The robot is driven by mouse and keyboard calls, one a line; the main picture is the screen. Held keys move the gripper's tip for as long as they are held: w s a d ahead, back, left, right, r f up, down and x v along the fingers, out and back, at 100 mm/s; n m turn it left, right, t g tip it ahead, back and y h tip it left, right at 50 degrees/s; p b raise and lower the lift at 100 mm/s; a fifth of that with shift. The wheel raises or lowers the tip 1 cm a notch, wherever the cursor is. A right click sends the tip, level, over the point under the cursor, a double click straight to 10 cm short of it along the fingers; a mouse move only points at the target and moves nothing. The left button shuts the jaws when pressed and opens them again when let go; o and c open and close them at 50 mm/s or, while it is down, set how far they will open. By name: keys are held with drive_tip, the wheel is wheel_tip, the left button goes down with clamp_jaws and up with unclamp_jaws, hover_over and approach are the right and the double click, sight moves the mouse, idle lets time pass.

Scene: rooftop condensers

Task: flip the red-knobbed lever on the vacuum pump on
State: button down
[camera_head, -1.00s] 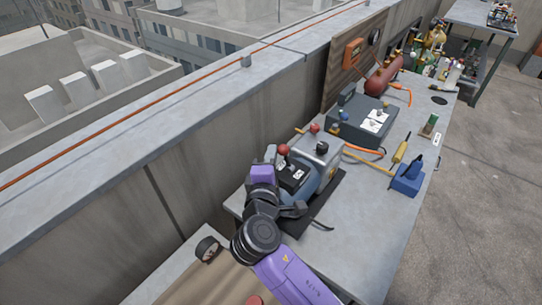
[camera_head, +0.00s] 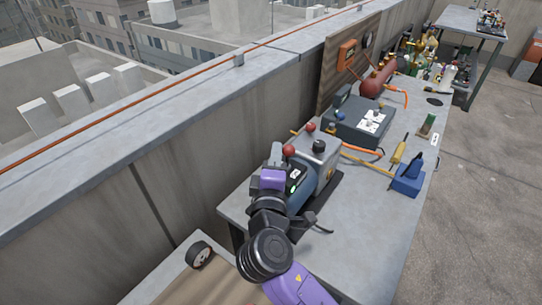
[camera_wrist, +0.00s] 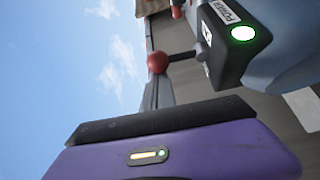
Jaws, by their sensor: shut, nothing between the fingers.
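The vacuum pump (camera_head: 318,160) stands on the grey bench, a grey and blue body with a dark switch box on its near side. The lever's red knob (camera_head: 289,151) shows beside my gripper (camera_head: 276,154). In the wrist view the red knob (camera_wrist: 157,62) sits on a thin dark stalk leaning out from the switch box (camera_wrist: 215,60). A round lamp (camera_wrist: 243,33) on the box, by a POWER label, glows green. My gripper (camera_wrist: 157,92) is shut and empty, its tips right by the knob; whether they touch it I cannot tell. My wrist hides part of the switch box.
A second red knob (camera_head: 310,127) and a black knob (camera_head: 320,146) are close by on the pump's far side. A dark grey case (camera_head: 358,122), a red cylinder (camera_head: 378,80) and a blue tool (camera_head: 408,178) stand farther along the bench. The parapet wall runs along the left.

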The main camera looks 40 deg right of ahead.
drive_tip(key=shift+s+d+f+b, duration=0.15)
drive_tip(key=shift+s+b, duration=0.4)
drive_tip(key=shift+b, duration=0.05)
drive_tip(key=shift+s+m+t+h+b, duration=0.35)
drive_tip(key=shift+m+b, duration=0.2)
drive_tip(key=shift+m, duration=0.15)
drive_tip(key=shift+s+d+b, duration=0.1)
drive_tip(key=shift+s+b, duration=0.2)
drive_tip(key=shift+b, duration=0.1)
drive_tip(key=shift+s+d, duration=0.1)
